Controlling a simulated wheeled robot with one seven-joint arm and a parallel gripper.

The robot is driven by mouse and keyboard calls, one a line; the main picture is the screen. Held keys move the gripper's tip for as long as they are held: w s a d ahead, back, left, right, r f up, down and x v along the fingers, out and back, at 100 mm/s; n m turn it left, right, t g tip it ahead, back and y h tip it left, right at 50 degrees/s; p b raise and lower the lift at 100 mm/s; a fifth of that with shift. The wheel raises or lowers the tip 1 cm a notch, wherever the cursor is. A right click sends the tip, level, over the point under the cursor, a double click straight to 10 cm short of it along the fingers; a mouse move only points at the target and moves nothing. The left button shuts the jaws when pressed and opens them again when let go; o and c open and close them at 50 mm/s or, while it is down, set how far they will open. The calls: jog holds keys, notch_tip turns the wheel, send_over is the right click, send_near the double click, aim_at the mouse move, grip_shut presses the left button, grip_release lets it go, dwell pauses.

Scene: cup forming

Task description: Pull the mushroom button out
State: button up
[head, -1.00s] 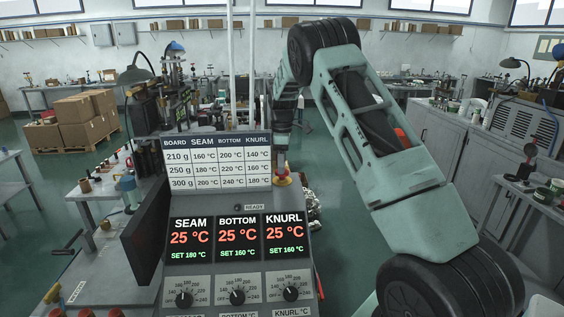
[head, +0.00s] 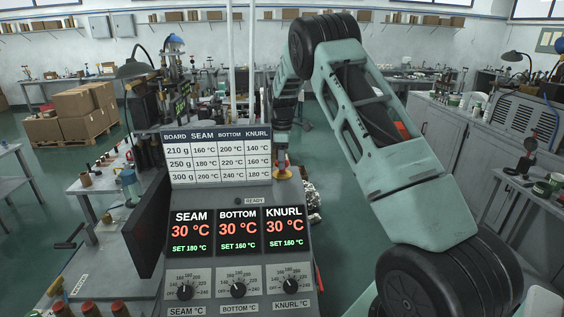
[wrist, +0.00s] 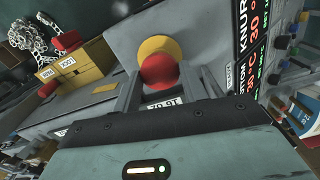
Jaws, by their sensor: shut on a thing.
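The mushroom button is a round red head (wrist: 159,71) on a yellow collar (wrist: 160,48), set on a grey panel in the wrist view. My gripper (wrist: 164,78) has one finger on each side of the red head and is shut on it. In the head view the button (head: 283,172) shows small, at the right edge of the control panel (head: 250,201). My arm reaches down behind the panel's upper right there, and the fingers are hard to make out.
The panel's displays (head: 237,230) read 30 °C for seam, bottom and knurl, above three dials (head: 238,290). A white temperature chart (head: 221,158) stands above them. Red buttons (head: 91,309) sit at the lower left.

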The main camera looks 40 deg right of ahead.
jog(key=o, duration=1.4)
jog(key=shift+r, duration=0.2)
notch_tip(320, 180, up, 17)
jog(key=b, duration=0.5)
jog(key=shift+r, duration=0.2)
jog(key=shift+s, duration=0.1)
